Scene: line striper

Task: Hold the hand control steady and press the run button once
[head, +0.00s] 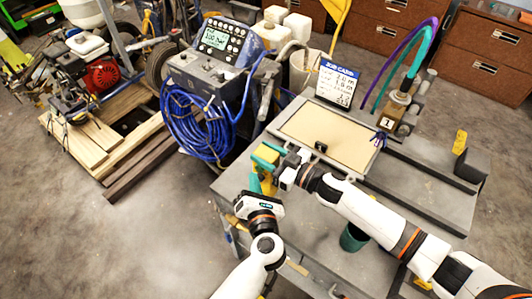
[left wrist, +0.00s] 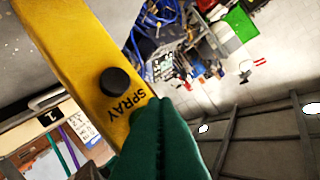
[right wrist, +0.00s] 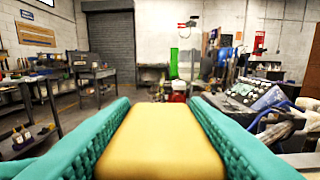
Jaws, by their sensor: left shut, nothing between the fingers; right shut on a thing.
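The hand control (left wrist: 75,45) is a yellow box with the word SPRAY and a round black button (left wrist: 115,81) on its face. No button marked run can be read. My right gripper (head: 266,155) is shut on the control above the near left corner of the bench. The right wrist view shows its yellow body (right wrist: 160,145) between the teal fingers. My left gripper (head: 254,178) is shut and empty, just below the control in the head view. In the left wrist view its green fingertips (left wrist: 165,108) overlap the control's edge by the lettering, to the right of and below the button. Contact cannot be told.
The grey bench (head: 230,183) carries a cream panel (head: 330,138), a job card (head: 335,82) and a spray fixture (head: 395,108). A dark green cup (head: 353,238) sits below my right arm. The striper console (head: 215,38) and blue hose (head: 190,120) stand behind left.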

